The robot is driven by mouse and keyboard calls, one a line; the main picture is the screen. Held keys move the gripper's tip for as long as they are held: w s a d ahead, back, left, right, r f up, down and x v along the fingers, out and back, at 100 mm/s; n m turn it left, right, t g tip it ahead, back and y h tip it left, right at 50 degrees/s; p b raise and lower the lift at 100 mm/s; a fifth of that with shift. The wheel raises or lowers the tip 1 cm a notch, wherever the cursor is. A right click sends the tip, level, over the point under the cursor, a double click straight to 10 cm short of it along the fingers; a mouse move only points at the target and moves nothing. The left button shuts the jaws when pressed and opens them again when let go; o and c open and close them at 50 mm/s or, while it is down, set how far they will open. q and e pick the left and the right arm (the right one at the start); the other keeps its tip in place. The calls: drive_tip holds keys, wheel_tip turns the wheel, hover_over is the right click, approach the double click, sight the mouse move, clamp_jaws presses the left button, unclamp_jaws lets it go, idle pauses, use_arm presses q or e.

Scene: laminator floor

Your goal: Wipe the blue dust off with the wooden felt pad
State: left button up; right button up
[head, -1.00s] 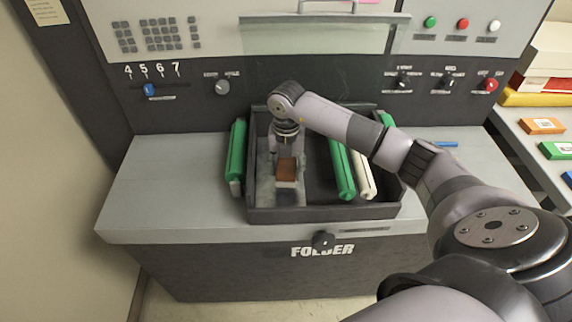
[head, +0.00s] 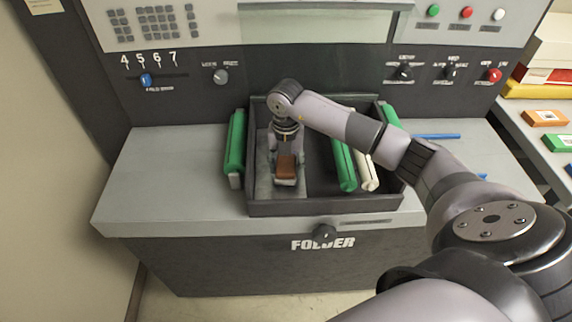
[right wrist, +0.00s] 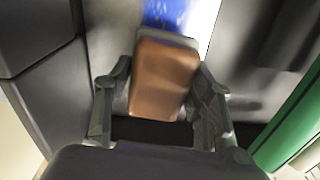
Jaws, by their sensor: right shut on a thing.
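The wooden felt pad (head: 287,166) is a brown block with a pale felt layer along its edge. My right gripper (head: 286,172) is shut on it, low inside the dark tray at the left end. In the right wrist view the pad (right wrist: 162,78) sits between the two fingers. Blue dust (right wrist: 166,12) shows at the top of the right wrist view, just beyond the pad's far edge, by a bright pale strip. In the head view I cannot make out the dust; the arm and pad may hide it. My left gripper is not in view.
The dark tray (head: 322,207) has walls all round. Green rollers (head: 236,150) flank it, and a green and a white roller (head: 366,172) lie at its right. A knob (head: 324,233) sticks out in front. The grey counter at left is clear.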

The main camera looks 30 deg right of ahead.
drive_tip(key=shift+f+b, duration=0.7)
drive_tip(key=shift+f, duration=0.25)
